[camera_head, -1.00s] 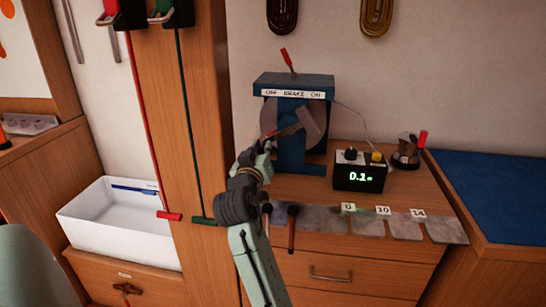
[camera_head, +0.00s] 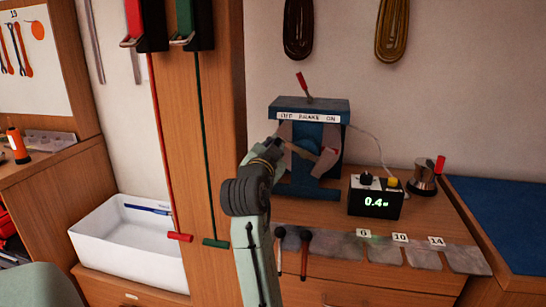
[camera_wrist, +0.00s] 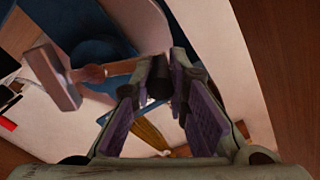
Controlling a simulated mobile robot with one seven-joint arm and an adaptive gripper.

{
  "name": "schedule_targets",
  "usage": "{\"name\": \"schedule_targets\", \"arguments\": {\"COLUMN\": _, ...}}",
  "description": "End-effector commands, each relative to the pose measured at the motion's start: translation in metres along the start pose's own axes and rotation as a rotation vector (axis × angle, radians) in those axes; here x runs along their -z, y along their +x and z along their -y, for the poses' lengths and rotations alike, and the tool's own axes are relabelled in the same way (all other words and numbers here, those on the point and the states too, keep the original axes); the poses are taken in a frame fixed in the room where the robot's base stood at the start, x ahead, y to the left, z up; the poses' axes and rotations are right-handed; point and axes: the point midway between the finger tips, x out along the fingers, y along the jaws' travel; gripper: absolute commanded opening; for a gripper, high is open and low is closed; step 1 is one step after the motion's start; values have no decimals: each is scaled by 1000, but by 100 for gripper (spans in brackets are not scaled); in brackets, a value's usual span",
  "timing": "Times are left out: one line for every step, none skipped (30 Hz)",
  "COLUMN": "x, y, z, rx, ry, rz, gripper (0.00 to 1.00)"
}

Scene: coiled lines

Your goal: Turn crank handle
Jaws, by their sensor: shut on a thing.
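A blue winch (camera_head: 310,107) with a brake label stands on the wooden cabinet top. Its brownish crank arm (camera_head: 304,152) crosses the front, with a reddish end at its right. My gripper (camera_head: 279,143) is at the left end of the crank arm. In the wrist view the fingers (camera_wrist: 164,74) are shut on the dark crank handle (camera_wrist: 158,88), and the crank arm runs left from it to a paddle-like piece. The small black counter box (camera_head: 376,198) reads 0.4. My gripper and forearm partly hide the winch's left side.
A red-tipped lever (camera_head: 303,84) stands up from the winch top. Red and green rods (camera_head: 168,160) hang left beside a white bin (camera_head: 125,245). Coiled lines (camera_head: 392,30) hang above.

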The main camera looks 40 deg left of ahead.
Motion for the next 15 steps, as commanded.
{"name": "schedule_targets", "arguments": {"x": 4, "y": -1, "z": 3, "rx": 6, "ry": 46, "rz": -2, "gripper": 0}}
{"name": "schedule_targets", "arguments": {"x": 6, "y": -1, "z": 3, "rx": 6, "ry": 75, "rz": -2, "gripper": 0}}
{"name": "schedule_targets", "arguments": {"x": 9, "y": -1, "z": 3, "rx": 5, "ry": 113, "rz": -2, "gripper": 0}}
{"name": "schedule_targets", "arguments": {"x": 11, "y": -1, "z": 3, "rx": 6, "ry": 142, "rz": -2, "gripper": 0}}
{"name": "schedule_targets", "arguments": {"x": 13, "y": -1, "z": 3, "rx": 5, "ry": 169, "rz": -1, "gripper": 0}}
{"name": "schedule_targets", "arguments": {"x": 16, "y": -1, "z": 3, "rx": 5, "ry": 208, "rz": -2, "gripper": 0}}
{"name": "schedule_targets", "arguments": {"x": 19, "y": -1, "z": 3, "rx": 6, "ry": 237, "rz": -2, "gripper": 0}}
{"name": "schedule_targets", "arguments": {"x": 21, "y": -1, "z": 3, "rx": 6, "ry": 265, "rz": -2, "gripper": 0}}
{"name": "schedule_targets", "arguments": {"x": 24, "y": -1, "z": 2, "rx": 6, "ry": 303, "rz": -2, "gripper": 0}}
{"name": "schedule_targets", "arguments": {"x": 26, "y": -1, "z": 2, "rx": 6, "ry": 332, "rz": -2, "gripper": 0}}
{"name": "schedule_targets", "arguments": {"x": 28, "y": -1, "z": 2, "rx": 7, "ry": 360, "rz": -1, "gripper": 0}}
{"name": "schedule_targets", "arguments": {"x": 31, "y": -1, "z": 2, "rx": 7, "ry": 398, "rz": -2, "gripper": 0}}
{"name": "schedule_targets", "arguments": {"x": 34, "y": -1, "z": 1, "rx": 7, "ry": 427, "rz": -2, "gripper": 0}}
{"name": "schedule_targets", "arguments": {"x": 36, "y": -1, "z": 0, "rx": 7, "ry": 456, "rz": -2, "gripper": 0}}
{"name": "schedule_targets", "arguments": {"x": 38, "y": -1, "z": -1, "rx": 6, "ry": 493, "rz": -1, "gripper": 0}}
